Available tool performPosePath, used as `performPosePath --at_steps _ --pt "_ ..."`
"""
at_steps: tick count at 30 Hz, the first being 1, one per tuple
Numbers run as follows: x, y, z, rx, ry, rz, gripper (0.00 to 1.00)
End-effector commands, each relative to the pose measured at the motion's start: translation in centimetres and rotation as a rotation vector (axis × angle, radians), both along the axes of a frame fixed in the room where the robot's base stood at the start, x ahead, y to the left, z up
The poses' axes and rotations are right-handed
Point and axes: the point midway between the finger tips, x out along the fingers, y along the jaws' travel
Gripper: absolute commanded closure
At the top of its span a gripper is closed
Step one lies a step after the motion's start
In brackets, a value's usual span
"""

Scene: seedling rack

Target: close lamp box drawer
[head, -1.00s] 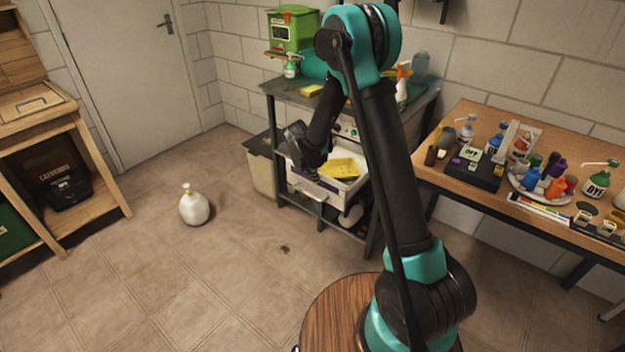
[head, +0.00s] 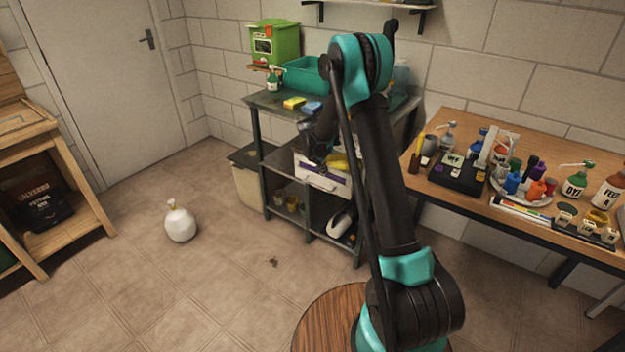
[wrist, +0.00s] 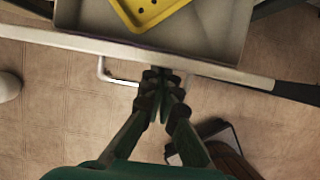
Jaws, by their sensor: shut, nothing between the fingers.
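The white drawer (head: 322,181) of the lamp box is partly open in the dark metal shelf unit, with a yellow perforated piece (head: 338,161) inside. In the wrist view the drawer's front edge (wrist: 225,72) crosses the upper part, with the yellow piece (wrist: 147,8) behind it. The drawer's bar handle (wrist: 102,72) is left of my fingertips. My gripper (wrist: 166,76) is shut and empty, its tips at the drawer front, right beside the handle. Whether they touch the front is not clear. In the head view my arm hides part of the drawer.
The dark shelf unit (head: 257,135) holds sponges and a teal bin (head: 303,76) on top. A white round bottle (head: 180,222) stands on the floor. A crowded wooden bench (head: 480,200) is to the right. The floor in front is mostly clear.

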Motion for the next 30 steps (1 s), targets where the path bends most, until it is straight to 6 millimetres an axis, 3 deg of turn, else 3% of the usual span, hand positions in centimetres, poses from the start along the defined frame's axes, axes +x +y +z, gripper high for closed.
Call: performPosePath --at_steps 6,12,30 --pt "3.4 -2.7 0.0 0.0 -0.001 -0.003 1.0" --pt "5.0 -3.9 0.0 0.0 -0.001 -0.001 1.0" --pt "5.6 -4.3 0.0 -0.001 -0.001 0.0 1.0"
